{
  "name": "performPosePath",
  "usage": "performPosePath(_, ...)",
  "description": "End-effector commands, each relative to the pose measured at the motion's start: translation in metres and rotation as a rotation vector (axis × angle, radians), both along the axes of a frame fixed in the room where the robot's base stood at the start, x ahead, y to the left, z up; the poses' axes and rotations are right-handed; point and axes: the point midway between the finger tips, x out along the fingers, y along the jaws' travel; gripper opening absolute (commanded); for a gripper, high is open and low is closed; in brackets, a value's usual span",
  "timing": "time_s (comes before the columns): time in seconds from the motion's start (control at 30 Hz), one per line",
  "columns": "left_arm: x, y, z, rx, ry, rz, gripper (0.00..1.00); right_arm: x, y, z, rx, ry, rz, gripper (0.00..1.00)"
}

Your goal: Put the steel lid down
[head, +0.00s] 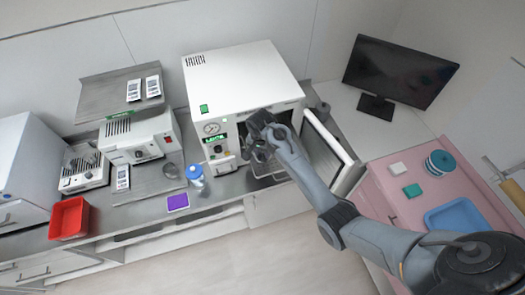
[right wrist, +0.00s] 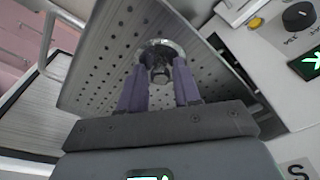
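The steel lid (right wrist: 160,52) is a small, shiny round piece with a dark knob, seen between the fingertips in the right wrist view. My right gripper (right wrist: 160,75) has one finger on each side of it and appears shut on it. Behind the lid is a perforated steel tray (right wrist: 103,75); I cannot tell whether the lid touches it. In the head view my right gripper (head: 258,154) is at the front opening of the white steriliser (head: 240,80), and the lid is too hidden to make out. My left gripper is not in view.
The steriliser's open door (head: 331,140) stands just right of my right gripper. A blue-capped jar (head: 195,173), a purple pad (head: 178,202) and a red bin (head: 69,218) stand to the left on the steel counter. A pink cart (head: 385,188) is at the right.

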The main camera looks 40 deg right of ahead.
Motion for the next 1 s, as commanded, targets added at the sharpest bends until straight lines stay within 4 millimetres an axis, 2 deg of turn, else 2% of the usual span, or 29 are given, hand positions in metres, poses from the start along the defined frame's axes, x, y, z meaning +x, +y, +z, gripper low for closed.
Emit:
performPosePath(0.03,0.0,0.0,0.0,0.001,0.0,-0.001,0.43,0.0,0.0,0.0,0.0,0.0,0.0,0.41)
performPosePath(0.1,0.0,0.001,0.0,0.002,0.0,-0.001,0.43,0.0,0.0,0.0,0.0,0.0,0.0,0.48)
performPosePath(0.37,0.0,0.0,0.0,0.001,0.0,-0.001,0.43,0.0,0.0,0.001,0.0,0.0,0.0,0.48)
performPosePath(0.53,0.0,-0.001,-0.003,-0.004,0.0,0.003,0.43,0.0,0.001,0.008,0.0,-0.001,0.0,0.48)
performPosePath(0.67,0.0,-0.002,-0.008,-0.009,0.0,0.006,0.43,-0.001,0.003,0.025,0.0,-0.005,-0.001,0.48)
performPosePath(1.0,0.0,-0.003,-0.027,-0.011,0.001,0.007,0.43,-0.004,0.009,0.087,-0.001,-0.005,-0.001,0.48)
